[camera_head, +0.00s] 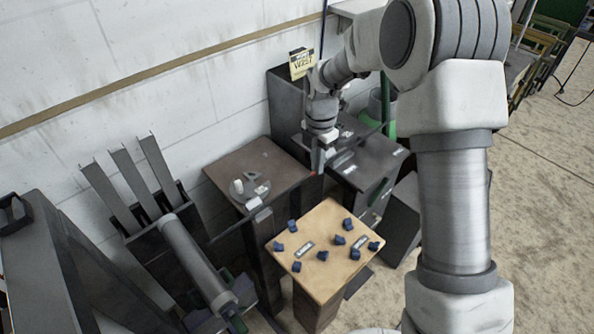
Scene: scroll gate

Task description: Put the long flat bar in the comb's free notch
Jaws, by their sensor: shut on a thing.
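My gripper (318,160) points down at the right end of the brown table, near the dark cabinet. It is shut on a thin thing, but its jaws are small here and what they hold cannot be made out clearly. A small red spot shows just below the fingers. Several long flat grey bars (125,177) stand tilted side by side in a dark rack at the left. I cannot tell for sure which part is the comb, and no free notch can be made out.
A grey cylinder (196,263) lies slanted in front of the tilted bars. A light wooden stand (335,220) holds several dark blue knobs. The dark cabinet (285,105) stands behind my gripper. Open floor lies at the right.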

